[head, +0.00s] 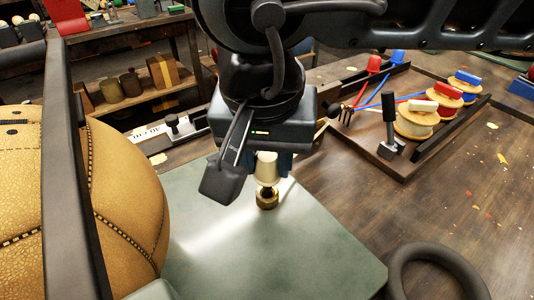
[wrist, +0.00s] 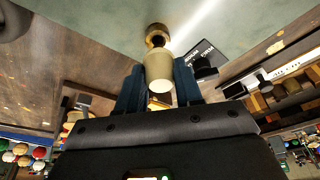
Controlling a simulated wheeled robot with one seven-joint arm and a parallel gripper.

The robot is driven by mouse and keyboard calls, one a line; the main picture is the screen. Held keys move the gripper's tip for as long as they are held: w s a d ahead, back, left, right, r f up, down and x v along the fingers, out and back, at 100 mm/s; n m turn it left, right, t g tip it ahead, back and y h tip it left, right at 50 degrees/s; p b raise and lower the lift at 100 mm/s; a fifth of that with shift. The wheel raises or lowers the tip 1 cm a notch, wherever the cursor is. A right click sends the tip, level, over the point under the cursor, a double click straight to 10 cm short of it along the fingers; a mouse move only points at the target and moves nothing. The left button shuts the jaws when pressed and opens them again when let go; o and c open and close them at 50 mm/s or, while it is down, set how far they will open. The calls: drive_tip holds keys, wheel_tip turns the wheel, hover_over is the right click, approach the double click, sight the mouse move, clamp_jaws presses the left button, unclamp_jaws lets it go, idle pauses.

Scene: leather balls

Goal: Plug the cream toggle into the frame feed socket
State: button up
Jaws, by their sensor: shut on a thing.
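The cream toggle (head: 266,168) is upright between the blue fingers of my gripper (head: 270,164), which is shut on it. It also shows in the wrist view (wrist: 158,72), between the two blue fingers (wrist: 158,88). Directly below it, a brass socket (head: 267,199) stands on the grey-green plate (head: 215,245); it also shows in the wrist view (wrist: 157,35). The toggle's narrow lower end is lined up with the socket's mouth. I cannot tell whether it only touches the rim or sits inside. My wrist hides part of the plate's back edge.
A large tan leather ball (head: 125,195) stands close on the left, behind a dark upright bar (head: 68,190). A wooden tray (head: 408,165) with thread spools lies back right. A dark ring (head: 437,262) lies front right. The bench right of the plate is largely clear.

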sight(266, 165)
drive_tip(key=shift+f+b, duration=1.6)
drive_tip(key=shift+b, duration=1.35)
idle(1.7)
drive_tip(key=o, duration=1.1)
drive_tip(key=shift+c, duration=0.2)
drive_tip(key=shift+r, duration=0.15)
drive_tip(key=v, duration=0.7)
drive_tip(key=shift+s+r+p, duration=0.15)
drive_tip(key=shift+r+p, duration=0.15)
drive_tip(key=shift+p, duration=0.1)
